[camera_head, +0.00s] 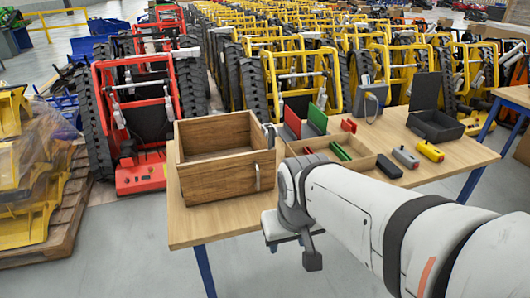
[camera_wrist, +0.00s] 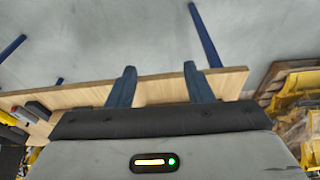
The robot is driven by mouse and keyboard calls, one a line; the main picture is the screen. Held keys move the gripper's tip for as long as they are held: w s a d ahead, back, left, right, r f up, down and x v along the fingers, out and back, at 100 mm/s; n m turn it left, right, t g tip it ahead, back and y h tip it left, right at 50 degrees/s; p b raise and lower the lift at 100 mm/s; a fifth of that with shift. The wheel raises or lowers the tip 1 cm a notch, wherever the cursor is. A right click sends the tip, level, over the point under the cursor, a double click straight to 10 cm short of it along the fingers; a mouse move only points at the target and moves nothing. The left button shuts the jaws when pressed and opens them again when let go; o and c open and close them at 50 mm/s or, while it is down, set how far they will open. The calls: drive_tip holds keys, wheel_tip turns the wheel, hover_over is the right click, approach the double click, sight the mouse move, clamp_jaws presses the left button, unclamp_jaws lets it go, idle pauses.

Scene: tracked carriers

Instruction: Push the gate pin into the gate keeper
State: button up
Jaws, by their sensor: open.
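A wooden box (camera_head: 219,186) with an open top stands on the left part of the table. A small metal fitting (camera_head: 257,177) hangs upright on its right front, and a grey metal piece (camera_head: 269,136) sits at its upper right corner. I cannot tell which of these is the gate pin or the gate keeper. My gripper is at the table's front edge, right of and in front of the box, and apart from it. In the wrist view my gripper (camera_wrist: 158,88) has its two dark fingers spread with nothing between them. The box is not clear in that view.
The table (camera_head: 212,222) also bears a divided wooden tray (camera_head: 369,163), a black open case (camera_head: 434,124), a grey cylinder (camera_head: 405,157) and a yellow one (camera_head: 430,151). Red and yellow machines stand close behind. A wrapped pallet (camera_head: 40,225) is at left. The floor in front is clear.

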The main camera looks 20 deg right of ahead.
drive_tip(key=w+d+f+t+b, duration=0.5)
drive_tip(key=w+d+f+b, duration=0.1)
drive_tip(key=w, duration=0.3)
drive_tip(key=w+d+f+t+b, duration=0.5)
drive_tip(key=w+d+b, duration=0.1)
drive_tip(key=w, duration=0.3)
drive_tip(key=w+d+f+t+b, duration=0.5)
drive_tip(key=w+d+f+b, duration=0.1)
drive_tip(key=w+d, duration=0.15)
drive_tip(key=shift+n+y, duration=0.3)
drive_tip(key=shift+y, duration=0.3)
drive_tip(key=w, duration=0.5)
drive_tip(key=w+a, duration=0.1)
drive_tip(key=w, duration=0.2)
drive_tip(key=shift+w+r, duration=0.1)
drive_tip(key=shift+w, duration=0.2)
clamp_jaws()
